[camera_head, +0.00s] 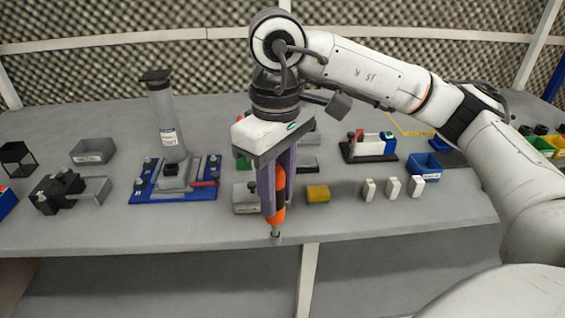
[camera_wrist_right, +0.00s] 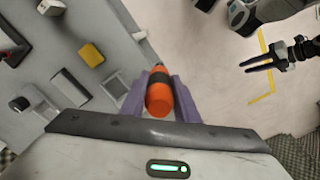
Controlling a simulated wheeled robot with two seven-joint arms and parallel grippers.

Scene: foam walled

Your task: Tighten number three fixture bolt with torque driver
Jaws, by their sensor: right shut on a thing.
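My right gripper (camera_head: 276,180) is shut on the orange and black torque driver (camera_head: 280,212). The driver hangs roughly upright, tip down, over the table's front edge. In the right wrist view the purple fingers (camera_wrist_right: 160,95) flank the driver's orange end (camera_wrist_right: 160,97). The blue fixture plate (camera_head: 147,195) lies on the table to the left of the driver, apart from it. It carries several bolts near its corners; their number marks are too small to read. A dark two-pronged gripper, apparently my left one (camera_wrist_right: 243,65), shows in the right wrist view with its prongs apart and empty.
A tall grey column (camera_head: 166,120) rises at the fixture plate. A black and grey clamp-like block (camera_head: 62,190) and a grey bin (camera_head: 93,151) stand left. A yellow block (camera_head: 318,193), several white blocks (camera_head: 392,187) and a blue bin (camera_head: 425,165) stand right.

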